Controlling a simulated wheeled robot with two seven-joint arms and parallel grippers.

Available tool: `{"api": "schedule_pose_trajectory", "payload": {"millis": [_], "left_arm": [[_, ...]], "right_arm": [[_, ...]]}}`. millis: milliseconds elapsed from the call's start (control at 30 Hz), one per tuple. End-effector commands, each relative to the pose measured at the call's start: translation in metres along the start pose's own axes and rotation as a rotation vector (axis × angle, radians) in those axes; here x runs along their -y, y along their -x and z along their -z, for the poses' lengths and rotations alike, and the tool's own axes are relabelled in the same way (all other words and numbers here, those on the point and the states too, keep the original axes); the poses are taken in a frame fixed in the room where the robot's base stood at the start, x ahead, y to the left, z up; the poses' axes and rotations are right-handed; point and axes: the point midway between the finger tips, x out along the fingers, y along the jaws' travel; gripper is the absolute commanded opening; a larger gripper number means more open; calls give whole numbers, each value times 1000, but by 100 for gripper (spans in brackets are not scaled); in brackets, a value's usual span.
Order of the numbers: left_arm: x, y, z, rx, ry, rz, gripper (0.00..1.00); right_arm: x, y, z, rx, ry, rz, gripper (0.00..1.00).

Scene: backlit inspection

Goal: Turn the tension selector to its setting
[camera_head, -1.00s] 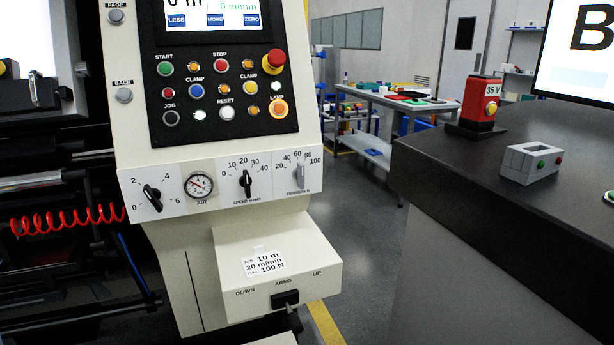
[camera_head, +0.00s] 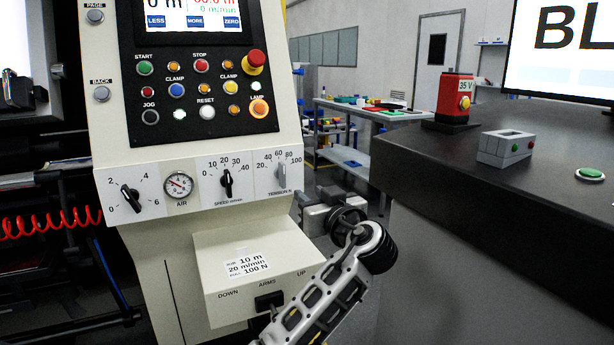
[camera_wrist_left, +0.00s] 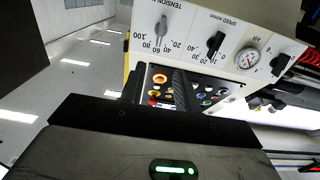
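The tension selector (camera_head: 281,176) is a grey pointer knob at the right end of the console's dial strip, under a scale from 20 to 100. Its pointer stands about upright, near the middle of the scale. It also shows upside down in the left wrist view (camera_wrist_left: 161,30). A label (camera_head: 247,265) below reads 10 m, 20 m/min and 100 N. My left gripper (camera_wrist_left: 180,90) is below and right of the selector in the head view, apart from it. Its fingers show as one narrow dark bar, shut and empty. My right gripper is not in view.
The speed selector (camera_head: 227,183), air gauge (camera_head: 178,185) and another black knob (camera_head: 130,198) share the strip. Buttons and a red emergency stop (camera_head: 254,60) are above. A lower box (camera_head: 262,272) juts out beneath. A dark counter (camera_head: 480,190) stands at right.

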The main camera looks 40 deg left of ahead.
Motion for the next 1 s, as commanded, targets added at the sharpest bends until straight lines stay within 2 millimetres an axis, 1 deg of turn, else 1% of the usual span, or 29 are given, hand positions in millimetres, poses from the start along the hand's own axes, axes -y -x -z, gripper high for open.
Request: {"api": "schedule_pose_trajectory", "payload": {"millis": [167, 267, 433, 600, 700, 833, 1000], "left_arm": [[0, -20, 3, -4, 0, 5, 32], [-1, -39, 3, -4, -2, 3, 32], [-1, -76, 3, -3, -2, 2, 32], [-1, -113, 3, -3, -1, 1, 32], [-1, -130, 2, -1, -1, 1, 32], [-2, -146, 2, -2, -1, -1, 32], [-2, -156, 1, -1, 1, -2, 32]], "right_arm": [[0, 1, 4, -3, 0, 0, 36], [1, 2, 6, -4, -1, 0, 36], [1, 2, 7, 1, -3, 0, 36], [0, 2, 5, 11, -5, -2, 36], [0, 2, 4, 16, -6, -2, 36], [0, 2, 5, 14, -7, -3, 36], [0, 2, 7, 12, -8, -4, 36]]}}
